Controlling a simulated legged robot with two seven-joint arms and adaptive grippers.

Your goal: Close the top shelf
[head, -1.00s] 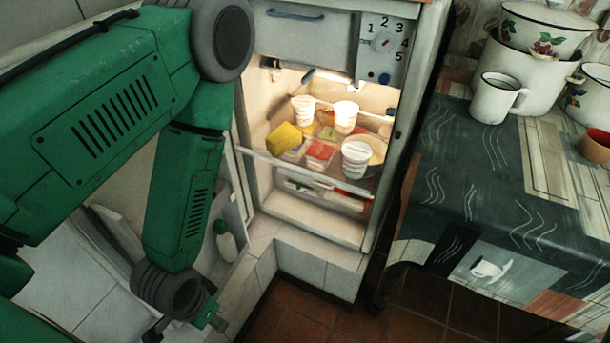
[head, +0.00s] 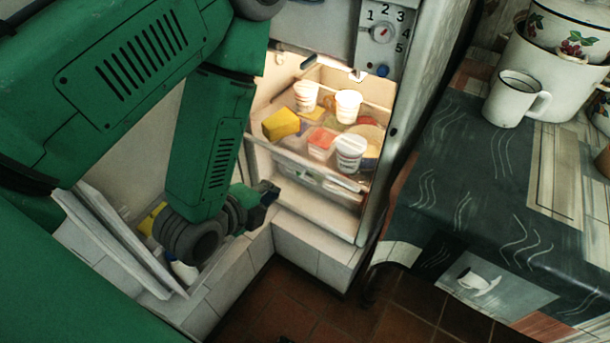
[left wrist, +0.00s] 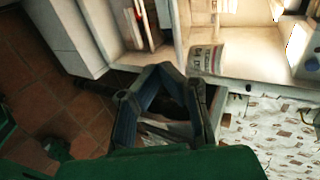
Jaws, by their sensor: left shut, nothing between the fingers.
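The fridge (head: 345,225) stands open and lit inside. Its top shelf (head: 290,158) is a clear tray whose front edge appears to stick out toward me. On it are white tubs (head: 348,105), a yellow block (head: 281,124) and a red-topped box (head: 321,144). My left gripper (head: 268,192) is low, in front of the fridge's left side, below and left of the shelf's front edge. It is shut and empty; its fingers (left wrist: 165,72) also show in the left wrist view. Contact with the shelf cannot be made out. My right gripper is out of view.
The fridge door's racks (head: 130,240) hold a white bottle (head: 183,270), partly hidden by my left arm. A table (head: 470,200) with a white mug (head: 515,98) and an enamel pot (head: 560,75) stands right. Tiled floor (head: 310,285) is free in front.

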